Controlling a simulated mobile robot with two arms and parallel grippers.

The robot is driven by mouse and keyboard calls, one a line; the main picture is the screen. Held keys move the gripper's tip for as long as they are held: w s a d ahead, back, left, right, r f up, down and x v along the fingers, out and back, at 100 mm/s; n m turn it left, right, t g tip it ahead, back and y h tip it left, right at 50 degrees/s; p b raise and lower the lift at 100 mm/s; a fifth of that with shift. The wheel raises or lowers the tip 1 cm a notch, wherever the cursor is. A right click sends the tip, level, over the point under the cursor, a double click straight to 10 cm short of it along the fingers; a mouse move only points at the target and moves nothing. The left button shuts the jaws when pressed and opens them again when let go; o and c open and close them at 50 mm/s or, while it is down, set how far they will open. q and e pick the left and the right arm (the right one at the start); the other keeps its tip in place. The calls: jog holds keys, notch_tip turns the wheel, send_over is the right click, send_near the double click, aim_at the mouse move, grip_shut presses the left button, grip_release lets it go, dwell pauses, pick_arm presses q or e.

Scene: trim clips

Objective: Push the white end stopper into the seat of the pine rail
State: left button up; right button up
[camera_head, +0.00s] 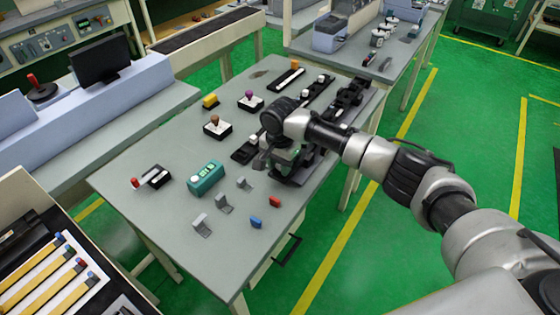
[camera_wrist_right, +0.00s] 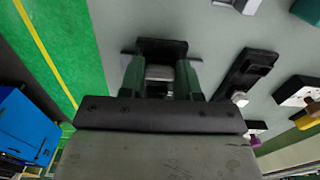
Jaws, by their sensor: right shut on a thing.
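My right gripper (camera_head: 281,165) is low over the right side of the grey table in the head view. In the right wrist view its two fingers (camera_wrist_right: 160,80) are closed on a pale piece (camera_wrist_right: 159,73), which looks like the white end stopper; the fingers hide much of it. A dark block (camera_wrist_right: 161,46) lies just beyond the fingertips, and I cannot tell whether the pale piece touches it. The seat and the pine rail cannot be made out under my gripper. My left gripper is not in view.
The table (camera_head: 160,215) also bears a teal box (camera_head: 206,178), several grey brackets (camera_head: 202,224), a blue block (camera_head: 256,222), a red block (camera_head: 275,202) and knobbed bases (camera_head: 217,128). Dark rails (camera_head: 319,90) lie behind my gripper. Pine-coloured strips (camera_head: 40,262) lie at lower left.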

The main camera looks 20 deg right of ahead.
jog(key=o, duration=1)
jog(key=shift+c, duration=0.2)
jog(key=shift+f+b, duration=0.2)
jog(key=shift+b, duration=0.2)
jog(key=shift+f+b, duration=0.2)
jog(key=shift+b, duration=0.3)
notch_tip(320, 180, up, 5)
jog(key=shift+f+b, duration=0.1)
jog(key=shift+b, duration=0.65)
notch_tip(320, 180, up, 6)
jog(key=shift+r, duration=0.25)
jog(key=shift+s+f, duration=0.15)
jog(key=shift+s, duration=0.05)
